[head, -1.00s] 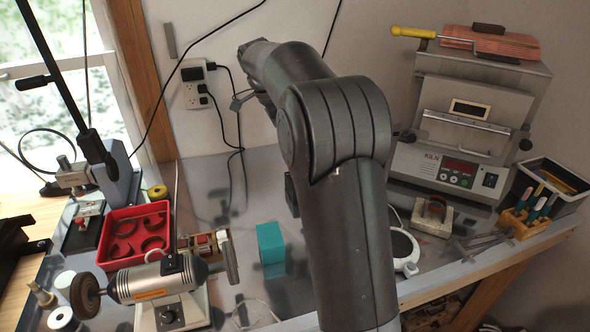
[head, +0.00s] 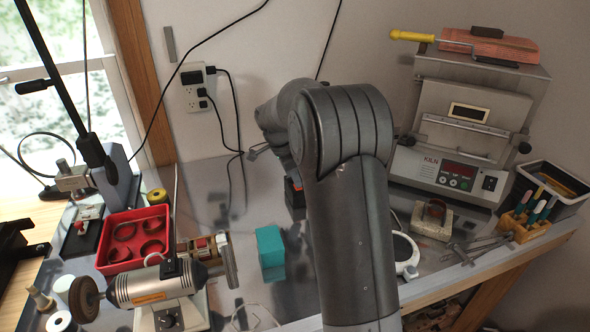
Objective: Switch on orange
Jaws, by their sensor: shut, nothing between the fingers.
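No single object is plainly marked as the orange one. A grey polishing motor (head: 155,286) at the front left has an orange label (head: 150,297) on its side and a round dial on its pale base. A ribbed orange piece (head: 490,45) lies on top of the kiln (head: 440,165) at the right. The kiln's panel has a lit red display and a dark switch (head: 489,183). My gripper (head: 257,153) is shut and empty, above the back of the bench and in front of the wall. My arm hides part of it and the bench middle.
A wall outlet (head: 194,88) with plugged-in cables is left of my gripper. A dark box (head: 294,192) is partly hidden by my arm. A teal block (head: 270,253), a red tray (head: 134,240) and a pen holder (head: 524,226) stand on the bench. Some bare metal lies behind the teal block.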

